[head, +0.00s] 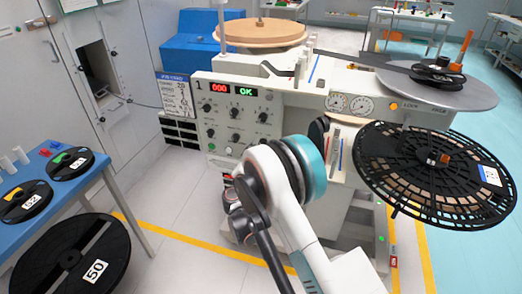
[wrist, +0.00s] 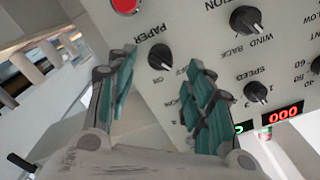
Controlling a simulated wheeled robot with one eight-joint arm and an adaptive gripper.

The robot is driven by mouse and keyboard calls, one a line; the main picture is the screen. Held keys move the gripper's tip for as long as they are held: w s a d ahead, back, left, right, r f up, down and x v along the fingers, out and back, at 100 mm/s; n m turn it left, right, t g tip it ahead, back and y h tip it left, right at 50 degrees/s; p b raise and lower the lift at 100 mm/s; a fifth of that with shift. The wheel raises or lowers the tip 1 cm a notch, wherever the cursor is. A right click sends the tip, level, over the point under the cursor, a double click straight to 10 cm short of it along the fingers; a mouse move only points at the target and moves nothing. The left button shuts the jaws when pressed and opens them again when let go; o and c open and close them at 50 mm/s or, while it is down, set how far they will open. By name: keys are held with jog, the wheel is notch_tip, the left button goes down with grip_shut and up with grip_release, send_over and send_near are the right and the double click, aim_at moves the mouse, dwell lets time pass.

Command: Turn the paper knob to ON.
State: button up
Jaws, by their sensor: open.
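The paper knob (wrist: 160,57) is a round black knob on the beige control panel (wrist: 215,35), under the word PAPER, which appears tilted in the wrist view. My gripper (wrist: 160,60) is open, with one teal-padded finger on each side of the knob in that view. I cannot tell whether the fingertips reach around the knob or stop short of it. An OFF label shows just beside the knob, partly behind the right finger. In the head view my arm hides the knob and most of the gripper.
In the head view, a large black reel (head: 435,178) stands at right and a blue table (head: 45,185) with reels at left.

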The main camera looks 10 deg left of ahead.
jog(key=w+b, duration=0.1)
jog(key=w, duration=0.3)
jog(key=shift+w+d, duration=0.15)
jog(key=shift+w, duration=0.1)
jog(key=c, duration=1.1)
